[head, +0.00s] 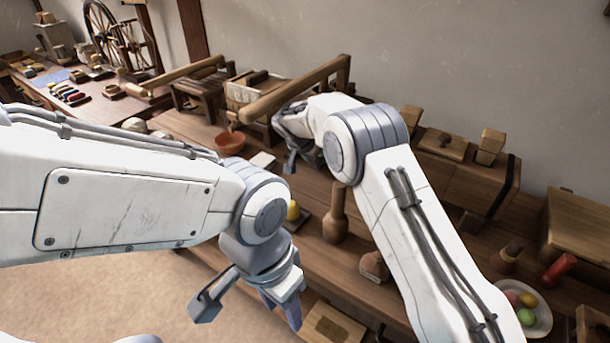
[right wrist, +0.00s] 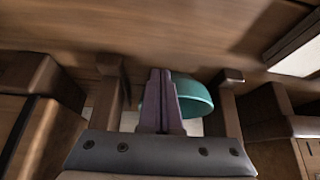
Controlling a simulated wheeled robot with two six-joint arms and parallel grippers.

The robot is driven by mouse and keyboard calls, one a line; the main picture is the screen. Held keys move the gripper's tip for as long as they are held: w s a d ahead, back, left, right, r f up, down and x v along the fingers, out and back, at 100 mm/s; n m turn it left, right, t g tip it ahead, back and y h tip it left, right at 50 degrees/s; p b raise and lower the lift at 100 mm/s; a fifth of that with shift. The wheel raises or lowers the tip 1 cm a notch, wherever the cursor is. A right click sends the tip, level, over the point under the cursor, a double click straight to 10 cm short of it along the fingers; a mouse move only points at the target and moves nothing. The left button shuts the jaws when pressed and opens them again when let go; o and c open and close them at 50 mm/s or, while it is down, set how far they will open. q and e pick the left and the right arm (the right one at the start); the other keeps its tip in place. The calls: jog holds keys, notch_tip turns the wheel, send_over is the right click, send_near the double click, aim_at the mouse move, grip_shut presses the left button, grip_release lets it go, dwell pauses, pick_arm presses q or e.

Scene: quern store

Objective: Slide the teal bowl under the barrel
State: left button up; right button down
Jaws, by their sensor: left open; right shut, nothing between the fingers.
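The teal bowl (right wrist: 195,98) shows in the right wrist view just beyond my right fingers, which hide part of it. It sits between two wooden posts; whether the fingers touch it I cannot tell. My right gripper (right wrist: 160,76) is shut and empty. In the head view my right gripper (head: 291,165) is low by the bench, partly hidden by its own arm, and the teal bowl is not visible there. I cannot pick out the barrel with certainty. My left gripper (head: 245,308) is open and empty, in front of the bench edge.
A terracotta bowl (head: 229,143) stands left of my right gripper. A plate (head: 543,318) with coloured egg shapes is at right. Wooden posts (right wrist: 111,92) flank the right fingers closely.

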jog(key=s+a, duration=0.2)
jog(key=s, duration=0.1)
jog(key=s+a+b, duration=0.1)
jog(key=s, duration=0.3)
jog(key=s+a, duration=0.2)
jog(key=s, duration=0.1)
jog(key=shift+s+a, duration=0.3)
